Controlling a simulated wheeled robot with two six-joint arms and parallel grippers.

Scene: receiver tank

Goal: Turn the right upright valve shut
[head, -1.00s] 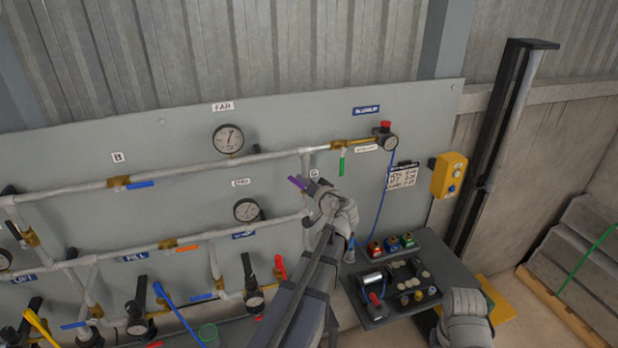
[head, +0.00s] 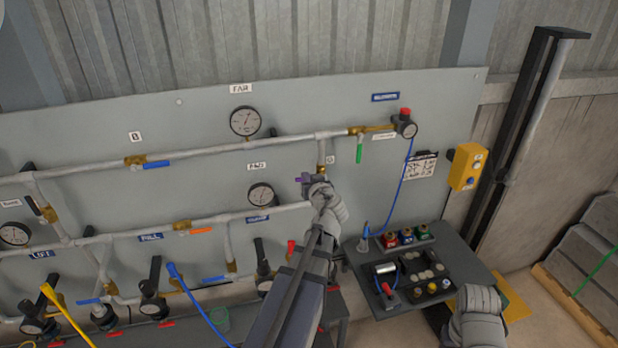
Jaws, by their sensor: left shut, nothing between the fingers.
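The right upright valve is a brass valve (head: 321,170) on the short vertical pipe below the top pipe, right of centre in the head view. Its purple lever (head: 302,180) sticks out to the left, roughly across the upright pipe. My left gripper (head: 309,186) is shut and empty, at the lever, and hides part of the lever and the pipe below. I cannot tell whether it touches the lever. My right gripper is not in view; only part of my right arm shows at the lower right.
A dark bench (head: 364,291) with buttons and small parts stands lower right. A blue cable hangs between.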

